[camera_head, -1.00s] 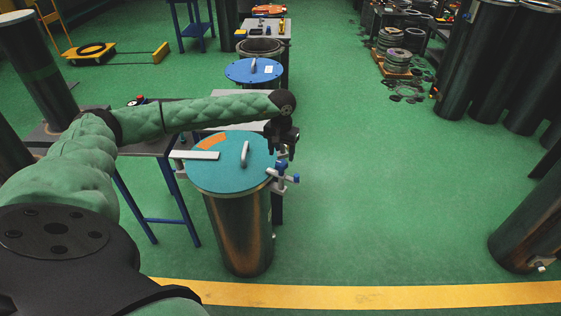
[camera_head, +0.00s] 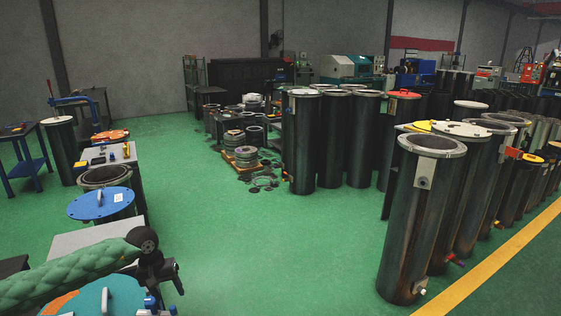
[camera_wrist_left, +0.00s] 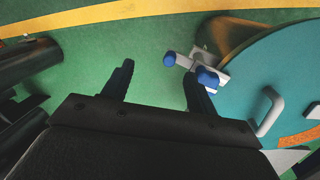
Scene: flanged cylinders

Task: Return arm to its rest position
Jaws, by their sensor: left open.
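My left arm, in a green padded sleeve, comes in at the lower left of the head view. Its gripper (camera_head: 172,280) is open and empty, above the right edge of a cylinder's teal lid (camera_head: 112,299). In the left wrist view the two dark fingers (camera_wrist_left: 158,70) stand apart with green floor between them. The teal lid (camera_wrist_left: 262,72) with its grey handle (camera_wrist_left: 269,112) lies to their right. A clamp with blue knobs (camera_wrist_left: 207,78) at the lid's edge is close to the right finger; I cannot tell whether they touch. My right gripper is not in view.
A blue-lidded cylinder (camera_head: 100,204) and an open flanged cylinder (camera_head: 106,176) stand beyond the arm. Tall dark cylinders (camera_head: 415,220) crowd the right. Stacked rings (camera_head: 241,156) sit at the back. The green floor (camera_head: 270,250) in the middle is clear.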

